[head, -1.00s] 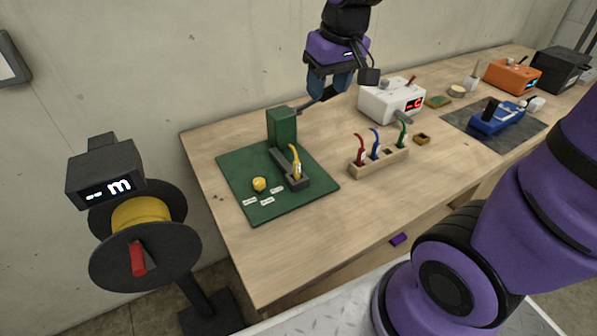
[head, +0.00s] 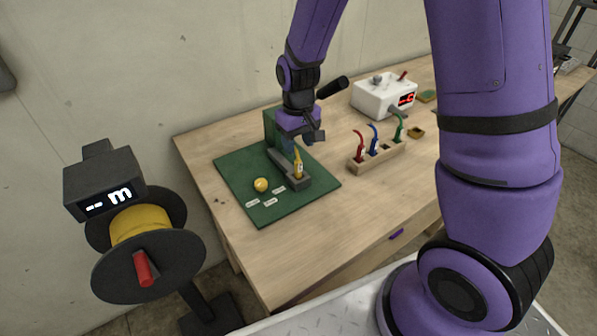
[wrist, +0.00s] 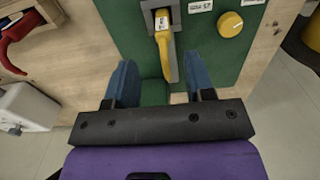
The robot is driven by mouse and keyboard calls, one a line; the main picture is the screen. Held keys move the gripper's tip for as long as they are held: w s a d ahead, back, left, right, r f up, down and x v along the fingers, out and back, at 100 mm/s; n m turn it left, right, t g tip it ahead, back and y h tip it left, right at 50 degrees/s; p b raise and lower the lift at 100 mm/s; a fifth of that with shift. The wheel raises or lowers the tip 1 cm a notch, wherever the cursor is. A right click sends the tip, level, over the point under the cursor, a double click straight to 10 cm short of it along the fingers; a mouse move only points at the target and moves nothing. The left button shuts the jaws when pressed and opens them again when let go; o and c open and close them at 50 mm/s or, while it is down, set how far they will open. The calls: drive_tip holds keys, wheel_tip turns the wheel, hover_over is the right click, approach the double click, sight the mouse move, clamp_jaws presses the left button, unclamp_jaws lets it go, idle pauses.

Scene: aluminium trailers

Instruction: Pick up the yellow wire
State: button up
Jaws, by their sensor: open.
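My gripper (head: 303,141) is above the board, just behind the wire in the head view. In the wrist view my gripper (wrist: 160,62) is open, with its two blue fingers apart and nothing held. Contact between fingers and wire cannot be told.
A green block (head: 270,127) stands at the board's back, close to my gripper. A yellow knob (head: 261,185) sits on the board. A wooden rack (head: 377,156) holds red, blue and green wires to the right. A spool of yellow wire (head: 140,224) stands left of the bench (head: 350,214).

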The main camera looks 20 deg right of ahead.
sight(298, 159)
drive_tip(key=shift+s+a+f, duration=0.1)
drive_tip(key=shift+s+f, duration=0.05)
drive_tip(key=shift+f, duration=1.8)
drive_tip(key=shift+s+a+f, duration=0.1)
drive_tip(key=shift+s+f, duration=0.05)
drive_tip(key=shift+f, duration=1.8)
clamp_jaws()
